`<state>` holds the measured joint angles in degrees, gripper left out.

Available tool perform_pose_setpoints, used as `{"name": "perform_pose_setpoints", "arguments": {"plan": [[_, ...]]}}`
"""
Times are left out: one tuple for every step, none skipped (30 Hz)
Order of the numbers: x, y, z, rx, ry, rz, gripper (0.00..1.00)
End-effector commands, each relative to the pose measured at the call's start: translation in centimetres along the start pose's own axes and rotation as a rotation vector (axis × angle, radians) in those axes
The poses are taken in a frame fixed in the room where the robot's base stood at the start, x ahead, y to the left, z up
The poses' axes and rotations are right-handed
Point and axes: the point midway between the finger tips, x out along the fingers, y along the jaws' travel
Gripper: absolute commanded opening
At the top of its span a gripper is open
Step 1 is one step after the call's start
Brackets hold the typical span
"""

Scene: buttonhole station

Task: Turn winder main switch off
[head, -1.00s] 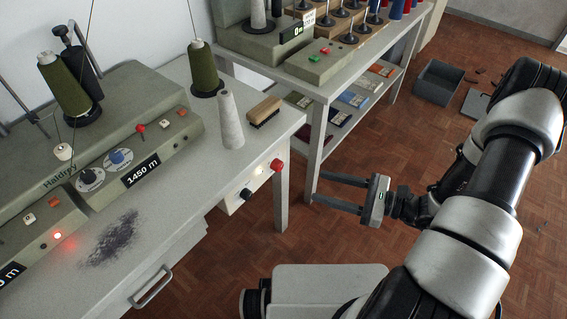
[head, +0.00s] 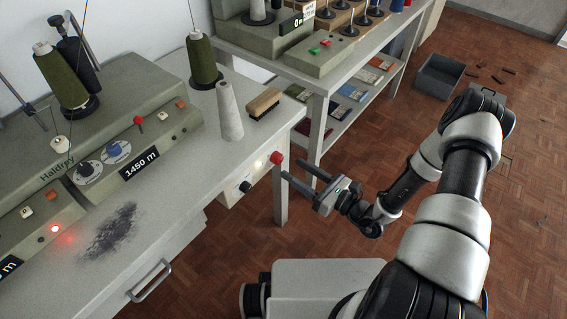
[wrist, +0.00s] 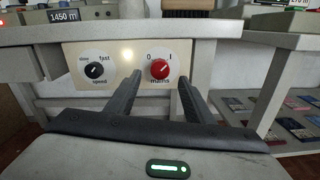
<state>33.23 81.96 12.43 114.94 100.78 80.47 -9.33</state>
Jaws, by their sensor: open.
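The winder's mains switch is a red rotary knob (head: 276,158) on the white panel at the right end of the winder table. In the wrist view the red knob (wrist: 160,69) sits between the marks 0 and I, above the word "mains". A small pale mark on it seems to lean toward I. My gripper (head: 293,168) is open and empty, just to the right of the knob in the head view. In the wrist view my gripper (wrist: 160,80) has its two fingers pointing at the panel, one on each side of the knob. I cannot tell any contact.
A black speed knob (wrist: 95,70) and a lit lamp (wrist: 127,54) share the panel. The winder (head: 120,125) with thread cones stands on the table (head: 190,175). A brush (head: 264,103) lies near the table's edge.

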Motion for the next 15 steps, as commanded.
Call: {"name": "perform_pose_setpoints", "arguments": {"plan": [[1.1,0.0,-0.1,-0.001,-0.001,0.003,0.48],[1.7,0.1,-0.1,-0.001,-0.001,0.004,0.48],[2.4,0.1,-0.1,-0.001,-0.001,0.003,0.48],[2.9,0.1,-0.1,0.000,-0.001,0.003,0.48],[3.3,0.1,-0.1,-0.001,0.000,0.003,0.48],[3.9,0.0,-0.1,-0.001,0.000,0.003,0.48],[4.2,0.0,-0.1,-0.001,0.000,0.002,0.48],[4.5,0.0,-0.1,-0.001,0.000,0.002,0.48],[4.8,0.0,0.0,0.000,-0.001,0.002,0.48],[5.0,0.0,0.0,0.000,-0.001,0.002,0.48],[5.2,0.0,0.0,0.000,-0.001,0.001,0.48],[5.4,0.0,0.0,0.000,0.000,0.001,0.48],[5.5,0.0,0.0,0.000,0.000,0.001,0.48],[5.5,0.0,0.0,0.000,0.000,0.000,0.48],[5.5,0.0,0.0,0.000,0.000,0.000,0.48]]}}
